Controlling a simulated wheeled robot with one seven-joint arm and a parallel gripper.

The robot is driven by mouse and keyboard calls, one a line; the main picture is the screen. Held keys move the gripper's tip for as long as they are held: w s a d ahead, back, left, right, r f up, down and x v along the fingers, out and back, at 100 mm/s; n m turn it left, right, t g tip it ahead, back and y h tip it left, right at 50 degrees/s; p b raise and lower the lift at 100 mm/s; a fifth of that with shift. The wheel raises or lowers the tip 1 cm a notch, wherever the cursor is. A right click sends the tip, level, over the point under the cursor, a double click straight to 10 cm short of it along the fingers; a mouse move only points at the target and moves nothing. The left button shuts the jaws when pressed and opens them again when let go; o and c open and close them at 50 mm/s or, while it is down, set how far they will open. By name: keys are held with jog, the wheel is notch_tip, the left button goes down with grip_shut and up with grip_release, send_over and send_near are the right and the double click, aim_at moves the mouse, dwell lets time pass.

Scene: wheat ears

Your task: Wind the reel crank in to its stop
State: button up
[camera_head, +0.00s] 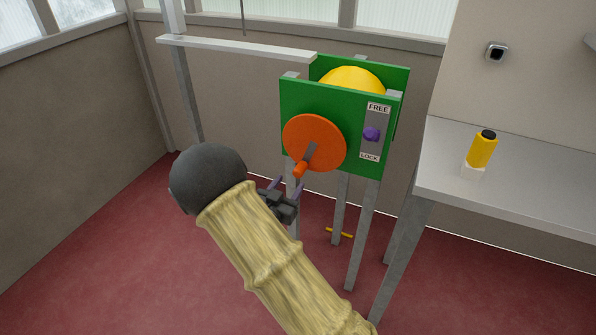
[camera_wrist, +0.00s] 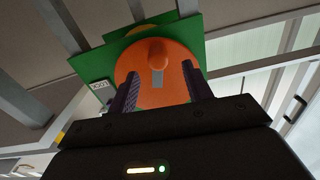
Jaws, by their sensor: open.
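The reel stand has a green front panel (camera_head: 350,155) with an orange crank disc (camera_head: 312,135) on its left part. A grey crank arm (camera_head: 311,152) on the disc leads to an orange knob (camera_head: 300,170) at the lower left of the disc. My gripper (camera_head: 285,186) is just below and left of the knob, open and empty. In the wrist view the knob (camera_wrist: 157,52) stands between the two finger lines of my gripper (camera_wrist: 158,82), beyond the tips. A yellow drum (camera_head: 352,80) shows behind the panel. A purple lever (camera_head: 371,134) sits between the FREE and LOCK labels.
A grey bench (camera_head: 520,195) at the right bears a yellow cylinder with a black cap (camera_head: 482,149). A white bar (camera_head: 235,46) runs left from the reel stand. A small yellow handle (camera_head: 338,232) is low by the stand's legs. Red floor is clear at left.

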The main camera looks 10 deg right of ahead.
aim_at(295, 175)
jog(key=x, duration=0.8)
jog(key=shift+d+b, duration=0.1)
jog(key=shift+b, duration=0.3)
jog(key=shift+s, duration=0.1)
jog(key=shift+c, duration=0.4)
grip_shut()
jog(key=shift+a, duration=0.25)
jog(key=shift+d, duration=0.15)
